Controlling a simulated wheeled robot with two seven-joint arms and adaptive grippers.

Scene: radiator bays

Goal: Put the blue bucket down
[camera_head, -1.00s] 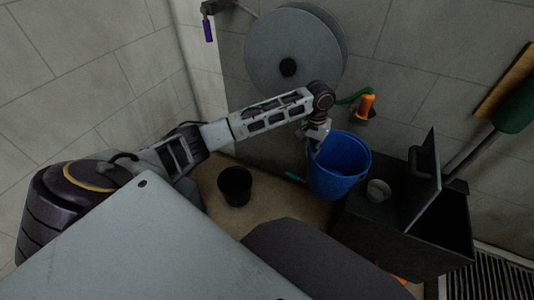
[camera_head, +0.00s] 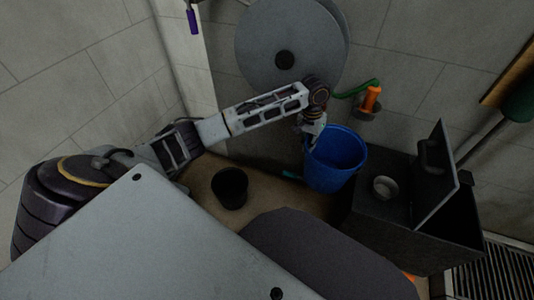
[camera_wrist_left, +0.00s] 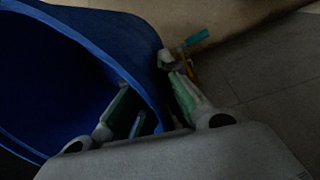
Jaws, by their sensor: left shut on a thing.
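The blue bucket (camera_head: 337,163) hangs upright from my left gripper (camera_head: 312,137) in the head view. It is beside the black box, and I cannot tell whether its base touches anything. In the left wrist view the bucket (camera_wrist_left: 75,60) fills the upper left, and the gripper (camera_wrist_left: 150,110) has one finger inside and one outside its rim wall. The gripper is shut on the rim. My right gripper is not in view.
A small black pot (camera_head: 230,188) stands on the tan surface (camera_head: 205,178) left of the bucket. A black box (camera_head: 385,217) with a raised lid (camera_head: 436,175) and a small grey cup (camera_head: 385,188) is at right. A hose reel (camera_head: 285,45) is behind.

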